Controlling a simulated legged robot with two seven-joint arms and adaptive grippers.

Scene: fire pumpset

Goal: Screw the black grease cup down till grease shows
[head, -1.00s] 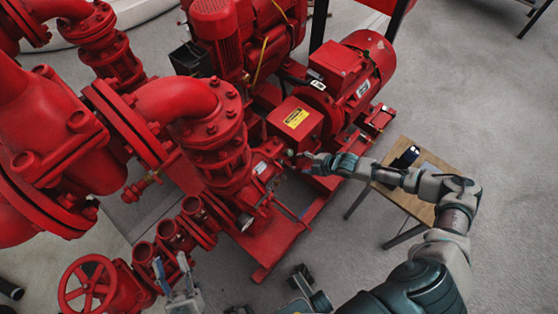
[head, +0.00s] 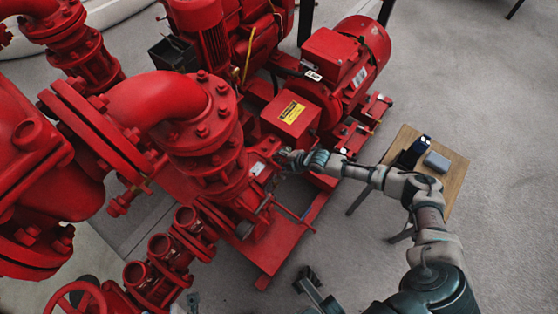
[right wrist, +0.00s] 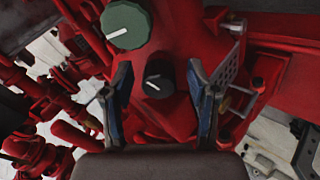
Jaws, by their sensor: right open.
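The black grease cup (right wrist: 158,80) is a round knob with a white line on its top, in the middle of the right wrist view. A larger green knob (right wrist: 126,24), also with a white line, sits above and left of it. My right gripper (right wrist: 158,68) is open, with one finger on each side of the black cup and gaps showing between. In the head view my right gripper (head: 287,160) is at the red pump (head: 258,172), and it hides the cup there.
A red motor (head: 345,65) and a coupling box (head: 291,115) with a yellow label stand behind my right gripper. Large red pipes (head: 165,98) fill the left. A small wooden table (head: 457,178) with a dark item and a grey block stands right. Floor beyond is clear.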

